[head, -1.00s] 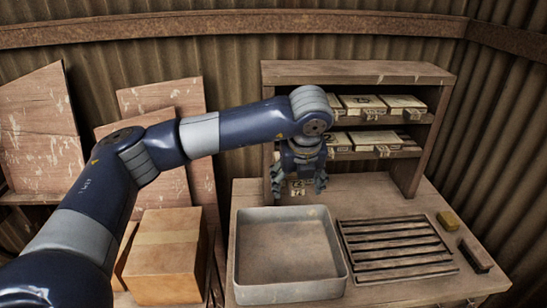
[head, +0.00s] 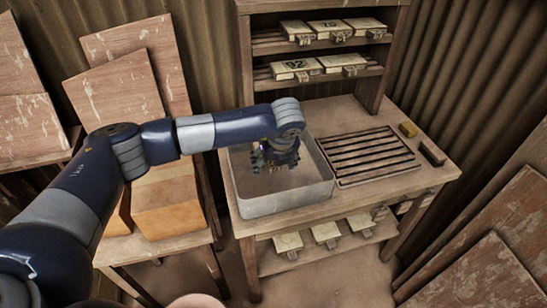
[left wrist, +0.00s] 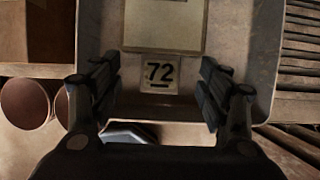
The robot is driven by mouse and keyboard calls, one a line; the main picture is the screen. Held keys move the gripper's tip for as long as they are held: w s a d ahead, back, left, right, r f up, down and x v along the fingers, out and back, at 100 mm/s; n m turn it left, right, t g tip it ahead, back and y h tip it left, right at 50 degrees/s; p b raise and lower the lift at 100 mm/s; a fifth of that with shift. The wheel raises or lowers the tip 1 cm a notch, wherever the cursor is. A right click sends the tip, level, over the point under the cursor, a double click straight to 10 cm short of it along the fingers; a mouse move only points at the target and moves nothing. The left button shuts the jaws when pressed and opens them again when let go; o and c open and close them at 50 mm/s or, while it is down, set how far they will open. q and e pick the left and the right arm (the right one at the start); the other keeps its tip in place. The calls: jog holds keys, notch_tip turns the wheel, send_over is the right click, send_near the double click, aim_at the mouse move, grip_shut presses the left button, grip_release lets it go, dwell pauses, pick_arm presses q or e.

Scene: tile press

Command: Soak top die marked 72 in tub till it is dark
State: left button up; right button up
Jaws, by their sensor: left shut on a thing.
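The top die marked 72 (left wrist: 165,27) shows in the left wrist view, with a pale tan face and its number on a tab (left wrist: 160,74) between my fingers. My left gripper (left wrist: 160,92) is shut on this tab. In the head view my left gripper (head: 274,160) reaches down inside the grey tub (head: 290,204), and the die is mostly hidden under it. The tub's wall also shows around the die in the left wrist view (left wrist: 266,60). I cannot tell how deep the die sits. My right gripper is not in view.
A slatted rack (head: 372,155) lies empty right of the tub. A shelf unit (head: 245,60) with several pale dies stands behind. More dies lie on the lower shelf (head: 350,241). A yellow block (head: 408,129) and a dark bar (head: 433,153) lie far right.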

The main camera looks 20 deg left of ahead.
pick_arm(q)
notch_tip(320, 180, down, 3)
jog(key=shift+f+b, duration=0.1)
jog(key=shift+b, duration=0.9)
notch_tip(320, 180, down, 3)
jog(key=b, duration=0.3)
jog(key=shift+f+b, duration=0.85)
jog(key=shift+b, duration=0.05)
jog(key=shift+f+b, duration=0.75)
jog(key=shift+f, duration=0.05)
jog(key=shift+f+b, duration=0.6)
jog(key=shift+f, duration=0.15)
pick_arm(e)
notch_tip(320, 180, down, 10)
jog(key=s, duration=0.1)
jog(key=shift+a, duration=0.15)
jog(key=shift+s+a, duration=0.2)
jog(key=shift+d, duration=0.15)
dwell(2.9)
